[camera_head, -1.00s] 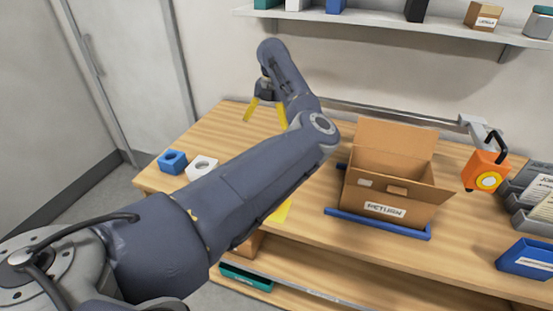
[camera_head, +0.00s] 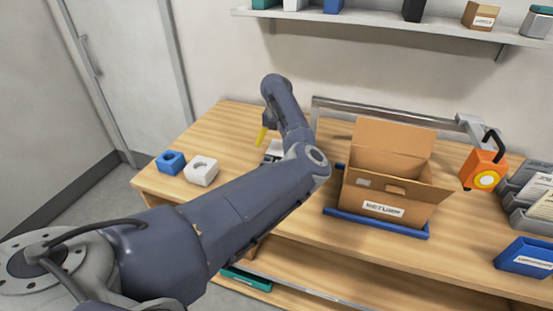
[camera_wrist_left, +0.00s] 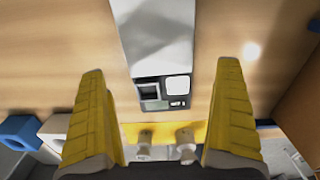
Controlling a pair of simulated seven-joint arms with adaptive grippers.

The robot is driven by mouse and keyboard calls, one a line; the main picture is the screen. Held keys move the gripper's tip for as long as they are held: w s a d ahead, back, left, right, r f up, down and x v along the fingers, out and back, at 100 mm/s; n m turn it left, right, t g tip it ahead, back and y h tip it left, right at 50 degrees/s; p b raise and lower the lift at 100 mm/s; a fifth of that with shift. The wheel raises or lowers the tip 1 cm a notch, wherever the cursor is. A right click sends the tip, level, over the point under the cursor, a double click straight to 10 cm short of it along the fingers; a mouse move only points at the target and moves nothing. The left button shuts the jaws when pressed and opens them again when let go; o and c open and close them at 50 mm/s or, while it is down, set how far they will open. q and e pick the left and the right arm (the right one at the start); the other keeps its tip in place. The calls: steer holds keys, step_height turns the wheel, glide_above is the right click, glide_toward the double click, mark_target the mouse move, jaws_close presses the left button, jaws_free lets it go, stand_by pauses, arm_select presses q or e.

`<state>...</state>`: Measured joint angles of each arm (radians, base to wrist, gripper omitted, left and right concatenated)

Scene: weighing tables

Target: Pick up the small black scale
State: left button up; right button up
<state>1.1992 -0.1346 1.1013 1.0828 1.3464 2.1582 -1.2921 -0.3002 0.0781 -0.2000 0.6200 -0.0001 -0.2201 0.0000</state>
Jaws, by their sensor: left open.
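The small scale shows in the left wrist view as a pale metal plate (camera_wrist_left: 155,35) with a dark display and a light square pad at its near end. In the head view only a corner of the scale (camera_head: 273,150) shows, the rest hidden by my arm. My left gripper (camera_wrist_left: 161,75) is open. Its two yellow fingers lie on either side of the scale in the wrist view, with a visible gap on each side and nothing held. In the head view one yellow finger of my left gripper (camera_head: 261,136) shows beside the scale. My right gripper is not in view.
A blue block (camera_head: 171,161) and a white block (camera_head: 201,170) sit left on the wooden table. An open RETURN box (camera_head: 386,209) stands right of my arm on a blue base (camera_head: 375,223). An orange device (camera_head: 483,169) and blue bin (camera_head: 528,258) are further right.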

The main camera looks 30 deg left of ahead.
mark_target(277, 153)
arm_select(q)
steer(key=shift+f, duration=2.85)
steer(key=c, duration=1.4)
